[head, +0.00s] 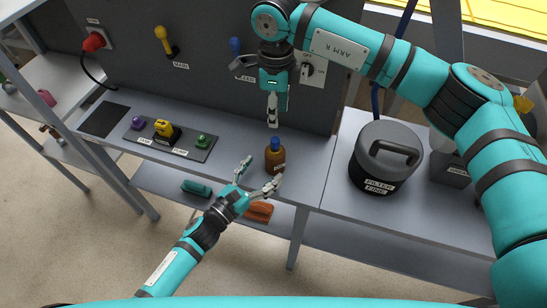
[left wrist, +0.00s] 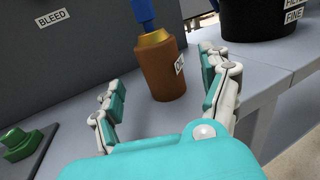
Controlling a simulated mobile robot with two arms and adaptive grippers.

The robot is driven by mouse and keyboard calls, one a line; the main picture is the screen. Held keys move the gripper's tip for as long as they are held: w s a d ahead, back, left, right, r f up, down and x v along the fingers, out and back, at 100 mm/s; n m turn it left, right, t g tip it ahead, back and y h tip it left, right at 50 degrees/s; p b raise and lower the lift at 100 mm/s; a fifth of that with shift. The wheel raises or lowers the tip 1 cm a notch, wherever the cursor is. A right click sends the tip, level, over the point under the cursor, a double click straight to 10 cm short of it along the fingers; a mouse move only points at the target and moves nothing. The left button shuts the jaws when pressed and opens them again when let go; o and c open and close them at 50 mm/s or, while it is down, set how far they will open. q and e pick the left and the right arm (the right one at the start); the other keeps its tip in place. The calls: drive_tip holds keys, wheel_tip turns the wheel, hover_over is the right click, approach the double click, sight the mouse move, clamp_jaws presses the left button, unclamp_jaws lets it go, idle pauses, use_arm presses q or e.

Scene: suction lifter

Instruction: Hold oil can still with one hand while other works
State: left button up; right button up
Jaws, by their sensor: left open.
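The oil can (head: 275,158) is a small brown bottle with a blue top, standing upright near the front edge of the grey bench. In the left wrist view the oil can (left wrist: 163,70) shows a gold collar and a partly turned white label. My left gripper (head: 262,171) is open, its fingers spread in front of the can. In the left wrist view the fingers lie to the can's left and right, with gaps showing and no clear contact. My right gripper (head: 272,112) points down above and behind the can. Its fingers overlap, so their opening is unclear.
A black filter canister (head: 387,157) stands on the right bench. A panel with purple, yellow and green knobs (head: 172,134) lies to the left. Levers and a switch (head: 313,69) are on the upright back panel. An orange object (head: 258,211) is on the lower shelf.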

sight(269, 164)
use_arm(q)
drive_tip(key=x, duration=0.5)
drive_tip(key=shift+w+d, duration=0.25)
drive_tip(key=shift+w, duration=0.05)
drive_tip(key=c, duration=1.3)
drive_tip(key=shift+c, duration=0.2)
use_arm(e)
drive_tip(key=shift+o, duration=0.2)
drive_tip(key=shift+o, duration=2.6)
drive_tip(key=shift+f+m, duration=0.15)
drive_tip(key=shift+m, duration=0.65)
drive_tip(key=shift+f, duration=5.05)
